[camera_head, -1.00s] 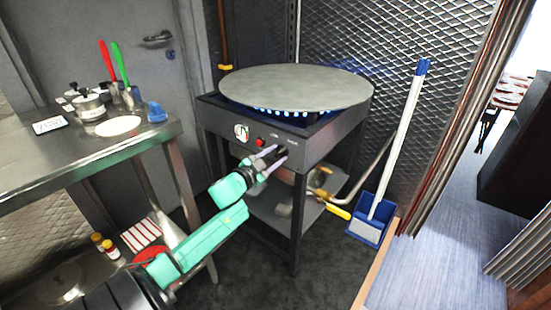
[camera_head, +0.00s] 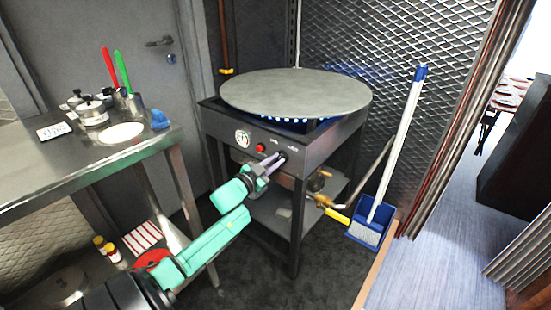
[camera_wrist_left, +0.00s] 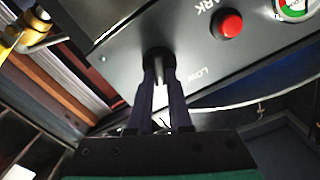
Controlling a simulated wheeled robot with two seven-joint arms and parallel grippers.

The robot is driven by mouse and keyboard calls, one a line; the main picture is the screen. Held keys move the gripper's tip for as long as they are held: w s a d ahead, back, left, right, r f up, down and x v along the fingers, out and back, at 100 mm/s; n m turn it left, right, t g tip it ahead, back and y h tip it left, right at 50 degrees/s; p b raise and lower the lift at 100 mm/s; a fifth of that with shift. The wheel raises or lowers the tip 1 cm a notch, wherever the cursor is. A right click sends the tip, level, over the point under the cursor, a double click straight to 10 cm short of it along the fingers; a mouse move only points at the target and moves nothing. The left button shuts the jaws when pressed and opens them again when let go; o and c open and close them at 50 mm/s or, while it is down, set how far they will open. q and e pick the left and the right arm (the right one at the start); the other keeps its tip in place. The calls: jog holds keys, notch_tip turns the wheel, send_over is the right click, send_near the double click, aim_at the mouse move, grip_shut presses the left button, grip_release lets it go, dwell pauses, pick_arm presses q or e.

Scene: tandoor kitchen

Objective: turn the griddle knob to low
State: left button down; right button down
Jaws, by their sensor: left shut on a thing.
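The griddle (camera_head: 296,92) is a wide round grey plate on a dark stand, with blue flames under it. Its knob (camera_head: 283,156) is small and dark, on the front panel (camera_head: 310,150). My left gripper (camera_head: 276,162) reaches up to the panel and is shut on the knob. In the left wrist view the two dark fingers close around the knob (camera_wrist_left: 158,56), which they partly hide. The word LOW shows on the panel beside it. The knob's exact angle is hard to tell. My right gripper is not in view.
A yellow-handled gas pipe (camera_head: 338,214) is below right. A steel table (camera_head: 60,180) with pots stands at left. A broom (camera_head: 400,140) and blue dustpan (camera_head: 365,232) stand at right.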

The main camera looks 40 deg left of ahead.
pick_arm(q)
jog(key=shift+a+f+n+p, duration=0.1)
jog(key=shift+a+n+p, duration=0.1)
jog(key=shift+n+p, duration=2.4)
jog(key=shift+a+n+p, duration=0.2)
jog(key=shift+n+p, duration=1.4)
jog(key=shift+n, duration=2)
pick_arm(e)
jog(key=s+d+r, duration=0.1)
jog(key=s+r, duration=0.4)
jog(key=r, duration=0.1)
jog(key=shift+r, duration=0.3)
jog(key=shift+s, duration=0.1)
pick_arm(q)
jog(key=c, duration=0.8)
grip_release()
jog(key=shift+c, duration=0.2)
